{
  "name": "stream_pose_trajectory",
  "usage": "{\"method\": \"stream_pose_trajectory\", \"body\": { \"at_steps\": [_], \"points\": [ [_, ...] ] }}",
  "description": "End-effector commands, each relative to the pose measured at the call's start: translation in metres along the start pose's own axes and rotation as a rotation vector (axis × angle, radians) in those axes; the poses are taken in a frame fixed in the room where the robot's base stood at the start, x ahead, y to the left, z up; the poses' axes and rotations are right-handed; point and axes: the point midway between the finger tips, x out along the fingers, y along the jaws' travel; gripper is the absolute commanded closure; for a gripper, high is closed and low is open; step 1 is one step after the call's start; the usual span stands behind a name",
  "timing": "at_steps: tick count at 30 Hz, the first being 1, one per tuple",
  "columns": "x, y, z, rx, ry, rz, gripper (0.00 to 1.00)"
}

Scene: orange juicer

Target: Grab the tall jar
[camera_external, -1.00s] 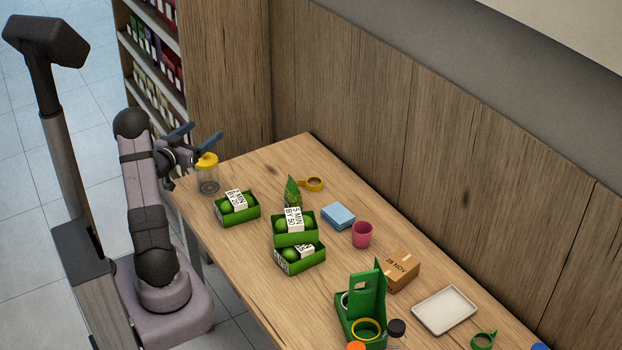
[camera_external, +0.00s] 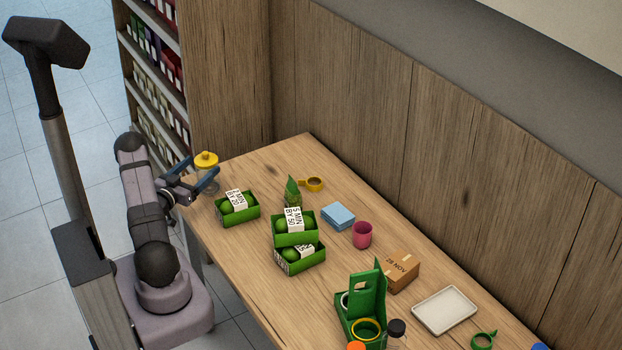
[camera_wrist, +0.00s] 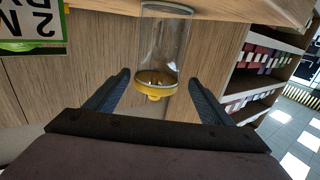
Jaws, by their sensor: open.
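The tall jar is clear with a yellow lid (camera_external: 206,160) and stands upright at the table's far left corner. In the wrist view the picture is upside down, with the clear jar body (camera_wrist: 163,42) above the lid. My gripper (camera_external: 204,171) is open at the jar in the external view and partly hides its body. In the wrist view the open fingers (camera_wrist: 159,79) sit to either side of the lid end. I cannot tell whether the jar is fully between them; no contact shows.
A green crate of limes (camera_external: 237,209) stands close to the jar. Two stacked green crates (camera_external: 298,238) are farther along the table. Shelves (camera_wrist: 262,62) stand past the table's end.

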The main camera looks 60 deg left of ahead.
Motion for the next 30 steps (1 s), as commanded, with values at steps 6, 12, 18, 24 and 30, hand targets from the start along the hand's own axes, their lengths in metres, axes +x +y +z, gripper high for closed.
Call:
{"method": "stream_pose_trajectory", "body": {
  "at_steps": [6, 12, 18, 24, 30],
  "points": [
    [0.017, 0.001, -0.001, 0.000, -0.001, 0.002, 0.25],
    [0.021, 0.002, -0.001, -0.001, -0.001, 0.002, 0.25],
    [0.044, 0.006, -0.004, 0.000, -0.001, 0.003, 0.25],
    [0.064, 0.005, -0.003, 0.000, 0.000, 0.001, 0.25],
    [0.070, 0.005, -0.001, -0.001, -0.002, 0.000, 0.25]
  ]
}}
